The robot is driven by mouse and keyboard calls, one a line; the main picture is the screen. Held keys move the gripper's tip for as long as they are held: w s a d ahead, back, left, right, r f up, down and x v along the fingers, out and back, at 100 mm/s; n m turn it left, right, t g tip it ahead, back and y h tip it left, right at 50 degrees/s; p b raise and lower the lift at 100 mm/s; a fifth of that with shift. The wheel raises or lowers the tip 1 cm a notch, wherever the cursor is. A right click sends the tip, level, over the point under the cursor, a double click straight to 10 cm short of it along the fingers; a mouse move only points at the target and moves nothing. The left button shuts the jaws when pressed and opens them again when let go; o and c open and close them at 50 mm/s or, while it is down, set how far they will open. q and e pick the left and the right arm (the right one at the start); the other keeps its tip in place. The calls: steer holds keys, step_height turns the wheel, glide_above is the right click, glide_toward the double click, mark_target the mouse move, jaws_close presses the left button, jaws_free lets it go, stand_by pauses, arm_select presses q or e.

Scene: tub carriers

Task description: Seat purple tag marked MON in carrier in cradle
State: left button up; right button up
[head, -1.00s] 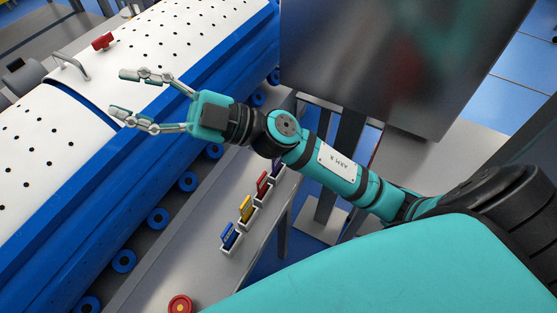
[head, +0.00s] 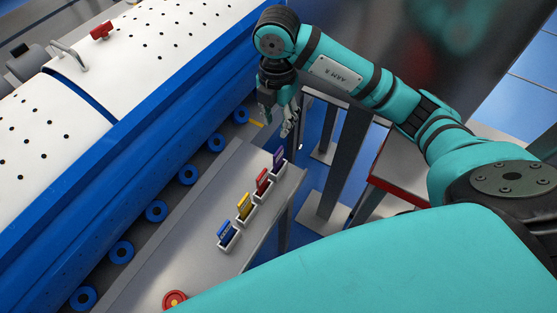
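The purple tag (head: 278,156) stands upright in a small white holder at the far end of a row on the grey shelf. Its marking is too small to read. My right gripper (head: 279,124) points down just above and behind the purple tag, apart from it. Its fingers are spread and nothing shows between them. My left gripper is not in view. I cannot make out a carrier in a cradle in this view.
Red (head: 262,181), yellow (head: 244,206) and blue (head: 226,233) tags stand in white holders on the grey shelf (head: 190,255). A red round button (head: 175,301) is at the near end. The blue and white machine (head: 150,90) with rollers runs along the left.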

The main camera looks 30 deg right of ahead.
mark_target(278, 151)
step_height(278, 151, down, 8)
steer(key=shift+p, duration=0.45)
steer(key=f+p, duration=0.2)
steer(key=f, duration=0.2)
steer(key=shift+s+f, duration=0.1)
steer(key=shift+s, duration=0.1)
steer(key=shift+f, duration=0.55)
jaws_close()
